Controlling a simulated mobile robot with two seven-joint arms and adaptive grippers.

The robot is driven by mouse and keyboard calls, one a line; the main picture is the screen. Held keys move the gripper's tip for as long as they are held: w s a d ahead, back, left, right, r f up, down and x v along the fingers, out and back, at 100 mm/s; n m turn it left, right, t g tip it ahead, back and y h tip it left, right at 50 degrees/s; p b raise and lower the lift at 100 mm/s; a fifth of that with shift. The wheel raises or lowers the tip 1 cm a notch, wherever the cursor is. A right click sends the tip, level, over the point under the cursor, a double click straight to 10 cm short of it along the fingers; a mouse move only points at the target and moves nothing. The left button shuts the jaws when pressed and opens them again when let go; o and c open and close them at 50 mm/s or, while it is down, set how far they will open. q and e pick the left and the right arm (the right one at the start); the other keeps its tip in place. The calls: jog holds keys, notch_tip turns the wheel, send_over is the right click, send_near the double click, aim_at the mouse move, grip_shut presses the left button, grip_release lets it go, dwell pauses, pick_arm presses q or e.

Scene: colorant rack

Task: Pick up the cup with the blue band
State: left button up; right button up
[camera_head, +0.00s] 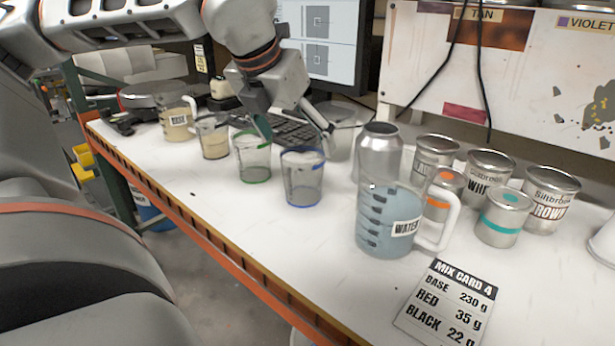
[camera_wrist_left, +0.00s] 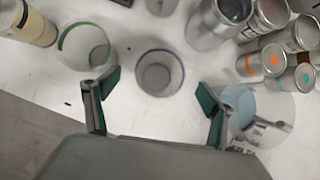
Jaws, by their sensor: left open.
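The cup with the blue band (camera_head: 303,182) is clear and upright on the white bench, with blue rings at its rim and base. In the left wrist view the cup (camera_wrist_left: 160,72) appears between and just beyond my finger pads. My left gripper (camera_head: 294,131) is open and empty, above and behind the cup in the head view. In the wrist view the gripper's (camera_wrist_left: 158,91) green pads are spread wide. A similar cup with a green band (camera_head: 252,160) stands to the left. It also shows in the wrist view (camera_wrist_left: 85,47). My right gripper is in neither view.
A water jug (camera_head: 385,222) stands close right of the cup, with a metal bottle (camera_head: 379,150) behind. Several colorant cans (camera_head: 503,215) stand further right. A brown-filled cup (camera_head: 213,140) and base jug (camera_head: 176,121) are left. A keyboard (camera_head: 292,132) lies behind. A mix card (camera_head: 447,303) lies in front.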

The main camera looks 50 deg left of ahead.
aim_at(303, 155)
pick_arm(q)
jog(key=x, duration=0.5)
jog(key=shift+f+b, duration=0.2)
jog(key=shift+b, duration=0.15)
jog(key=c, duration=1)
